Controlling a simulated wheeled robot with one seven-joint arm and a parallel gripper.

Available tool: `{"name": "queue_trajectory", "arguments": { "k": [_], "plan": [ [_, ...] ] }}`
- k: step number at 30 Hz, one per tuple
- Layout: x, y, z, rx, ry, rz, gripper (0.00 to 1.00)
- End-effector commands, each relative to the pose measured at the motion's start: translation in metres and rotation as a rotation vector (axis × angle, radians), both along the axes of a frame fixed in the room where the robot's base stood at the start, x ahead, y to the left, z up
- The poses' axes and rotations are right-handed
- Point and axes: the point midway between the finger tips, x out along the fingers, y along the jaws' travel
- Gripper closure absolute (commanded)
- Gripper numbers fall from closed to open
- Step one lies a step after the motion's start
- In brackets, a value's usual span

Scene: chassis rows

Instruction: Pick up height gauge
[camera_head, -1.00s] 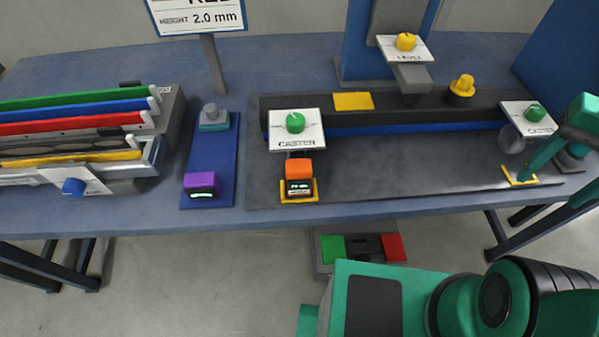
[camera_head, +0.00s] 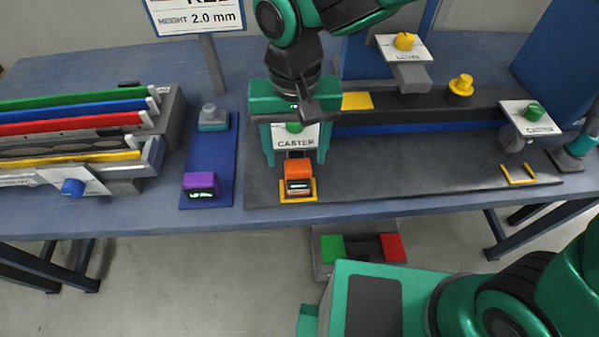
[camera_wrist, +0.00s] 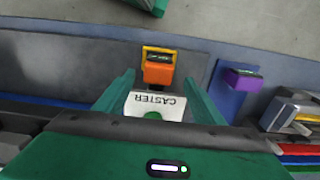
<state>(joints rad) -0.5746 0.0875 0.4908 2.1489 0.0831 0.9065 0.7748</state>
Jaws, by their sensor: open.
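Two small blocks with dark displays are in view, and I cannot tell for sure which is the height gauge. The orange one (camera_head: 298,170) stands in a yellow bracket on the dark plate, and it shows upright in the wrist view (camera_wrist: 157,72). The purple one (camera_head: 200,180) sits on the near end of a blue strip, and it is right of centre in the wrist view (camera_wrist: 243,80). My gripper (camera_head: 297,160) is open and empty. Its fingers are on either side of the white CASTER card (camera_head: 297,141), behind the orange block in the head view.
A rack of coloured bars (camera_head: 85,130) stands at the left. A dark rail with a blue stripe (camera_head: 420,126) runs behind the plate. LEVEL (camera_head: 404,52) and a second CASTER card (camera_head: 530,120) stand at right. A yellow corner mark (camera_head: 517,178) is empty. The plate's middle is clear.

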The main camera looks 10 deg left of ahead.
Motion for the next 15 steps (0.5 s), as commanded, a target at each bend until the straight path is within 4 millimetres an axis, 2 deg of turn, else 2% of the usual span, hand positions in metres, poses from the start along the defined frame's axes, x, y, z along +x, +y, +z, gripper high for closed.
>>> {"name": "queue_trajectory", "arguments": {
  "k": [1,6,11,15],
  "plan": [
    [-0.001,-0.001,-0.009,-0.004,0.004,0.001,0.38],
    [0.0,-0.002,-0.031,-0.004,0.002,-0.001,0.38],
    [0.001,-0.002,-0.04,-0.002,0.0,-0.002,0.38],
    [0.001,-0.002,-0.054,-0.004,0.002,-0.001,0.38]
  ]
}}
